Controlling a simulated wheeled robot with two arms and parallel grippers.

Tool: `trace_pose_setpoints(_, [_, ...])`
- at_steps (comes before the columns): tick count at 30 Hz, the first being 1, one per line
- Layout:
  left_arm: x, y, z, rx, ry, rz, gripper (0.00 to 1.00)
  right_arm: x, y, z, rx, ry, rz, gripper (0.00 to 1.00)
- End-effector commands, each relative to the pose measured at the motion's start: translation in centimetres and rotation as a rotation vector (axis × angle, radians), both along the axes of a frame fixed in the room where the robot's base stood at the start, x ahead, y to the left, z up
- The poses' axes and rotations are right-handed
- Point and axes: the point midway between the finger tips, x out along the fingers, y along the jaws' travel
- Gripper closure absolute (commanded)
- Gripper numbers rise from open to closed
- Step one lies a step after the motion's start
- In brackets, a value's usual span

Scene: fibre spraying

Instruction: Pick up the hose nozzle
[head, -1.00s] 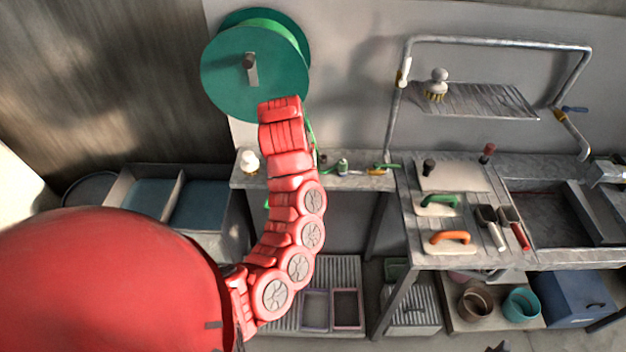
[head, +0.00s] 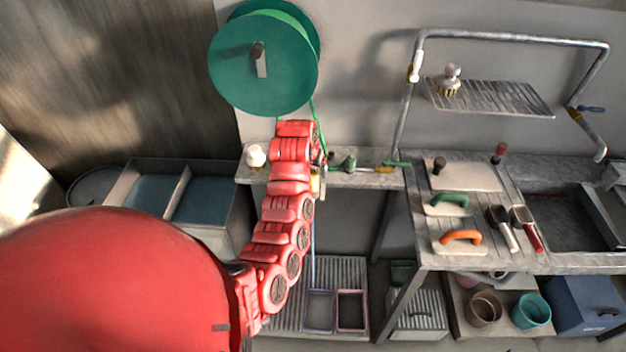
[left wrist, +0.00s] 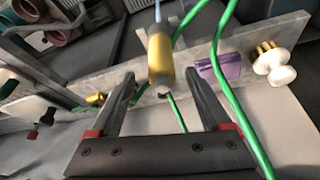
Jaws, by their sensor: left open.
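The hose nozzle looks like a yellow cylinder (left wrist: 160,55) with a thin pale-blue rod in the left wrist view. It also shows as a small yellow piece (head: 315,184) beside my red left arm in the head view, with the rod hanging below the shelf edge. My left gripper (left wrist: 161,76) is open, its two dark fingers on either side of the cylinder in the picture; I cannot tell whether they touch it. The arm hides most of this gripper in the head view. A green hose (left wrist: 228,85) runs past the right finger. My right gripper is not seen.
A green hose reel (head: 262,68) is on the wall above a narrow shelf (head: 355,181). Small items, including a white-handled brush (left wrist: 277,66) and a purple block (left wrist: 219,68), are on the shelf. A workbench (head: 440,262) with trowels and brushes stands right.

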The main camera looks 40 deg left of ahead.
Motion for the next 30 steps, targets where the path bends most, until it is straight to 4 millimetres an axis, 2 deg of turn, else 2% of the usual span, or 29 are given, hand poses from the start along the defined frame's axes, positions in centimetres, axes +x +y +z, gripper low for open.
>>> trace_pose_setpoints(1, [0.0,0.1,-0.1,-0.003,0.005,-0.001,0.19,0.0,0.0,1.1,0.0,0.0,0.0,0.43])
trace_pose_setpoints(5, [0.6,0.4,-1.4,-0.003,0.004,-0.001,0.19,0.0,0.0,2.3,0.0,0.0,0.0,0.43])
trace_pose_setpoints(13, [1.4,0.7,-3.6,0.0,0.001,-0.001,0.19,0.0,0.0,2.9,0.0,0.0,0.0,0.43])
trace_pose_setpoints(22, [1.5,0.7,-3.9,0.0,-0.001,0.0,0.19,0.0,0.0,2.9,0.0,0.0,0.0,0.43])
trace_pose_setpoints(30, [1.5,0.7,-3.8,0.001,-0.001,-0.001,0.68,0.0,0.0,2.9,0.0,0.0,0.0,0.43])
